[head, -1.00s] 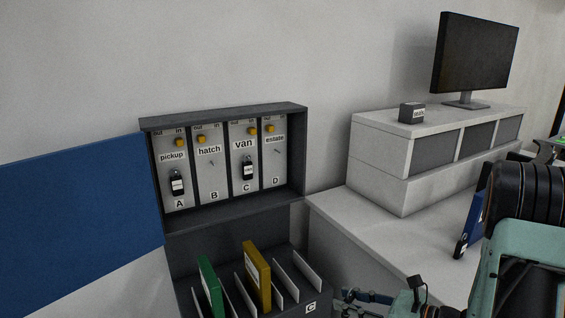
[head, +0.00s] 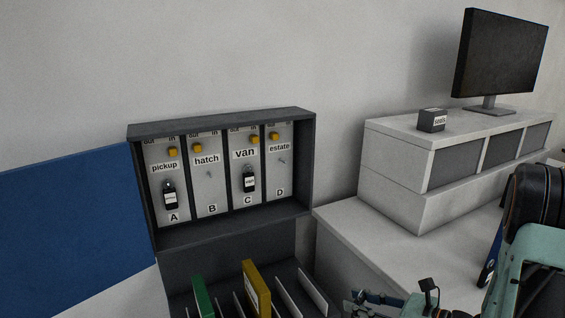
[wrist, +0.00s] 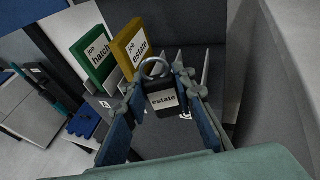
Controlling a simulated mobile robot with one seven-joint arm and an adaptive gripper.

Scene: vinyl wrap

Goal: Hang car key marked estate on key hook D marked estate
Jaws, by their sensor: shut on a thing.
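The black car key (wrist: 163,103), with a white "estate" label and a metal ring on top, is upright between the blue-padded fingers of my gripper (wrist: 162,117) in the wrist view. My gripper (head: 375,298) also shows at the bottom edge of the head view, below and right of the key cabinet; the key cannot be made out there. Key hook D (head: 281,161) is a small bare peg under the "estate" label in the rightmost panel of the open dark cabinet (head: 306,170).
Black keys hang on hooks A (head: 170,197) and C (head: 248,180); hook B (head: 210,175) is bare. Yellow sliders sit above the labels. Below is a rack with green (head: 203,298) and yellow (head: 256,288) folders. A white counter (head: 365,255) lies right.

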